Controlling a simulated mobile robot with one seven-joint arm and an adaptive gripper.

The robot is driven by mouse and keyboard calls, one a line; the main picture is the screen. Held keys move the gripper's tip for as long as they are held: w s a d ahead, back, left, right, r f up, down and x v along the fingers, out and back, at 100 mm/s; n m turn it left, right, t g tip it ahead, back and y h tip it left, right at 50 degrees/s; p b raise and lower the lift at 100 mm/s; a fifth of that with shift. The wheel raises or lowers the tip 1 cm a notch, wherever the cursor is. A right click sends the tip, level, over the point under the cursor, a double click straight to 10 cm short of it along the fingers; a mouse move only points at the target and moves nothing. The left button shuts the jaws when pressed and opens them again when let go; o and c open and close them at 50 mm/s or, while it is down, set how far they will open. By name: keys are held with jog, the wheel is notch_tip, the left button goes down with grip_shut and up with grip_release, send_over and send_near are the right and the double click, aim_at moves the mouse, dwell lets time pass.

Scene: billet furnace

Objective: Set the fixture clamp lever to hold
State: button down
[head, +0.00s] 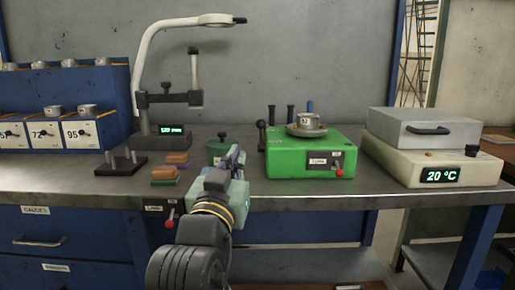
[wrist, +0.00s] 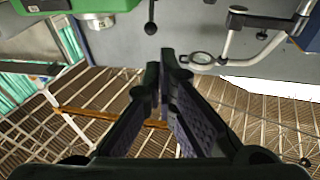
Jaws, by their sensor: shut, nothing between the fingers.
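A red-knobbed lever (head: 339,171) hangs on the front of the green fixture box (head: 285,160), beside a small label I cannot read. A second red-knobbed lever (head: 171,216) is on the bench's front edge, left of my arm, by another label. A black ball-topped lever (head: 261,128) stands upright at the green box's left side; a ball-ended black lever (wrist: 150,22) shows in the wrist view. I cannot tell which is the clamp lever. My gripper (head: 236,156) is left of the green box, touching no lever. Its fingers (wrist: 163,62) are shut and empty in the wrist view.
A numbered metal cup (head: 309,121) sits on a dish atop the green box. Left are a magnifier stand (head: 150,90), stacked blocks (head: 170,170) and a blue rack (head: 70,105). A heater (head: 430,165) reads 20 °C at right.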

jog(key=shift+d+f, duration=0.3)
jog(key=shift+d, duration=0.15)
jog(key=shift+w+r+p, duration=0.1)
jog(key=shift+p, duration=0.2)
jog(key=p, duration=1)
send_near(258, 125)
jog(key=x, duration=0.7)
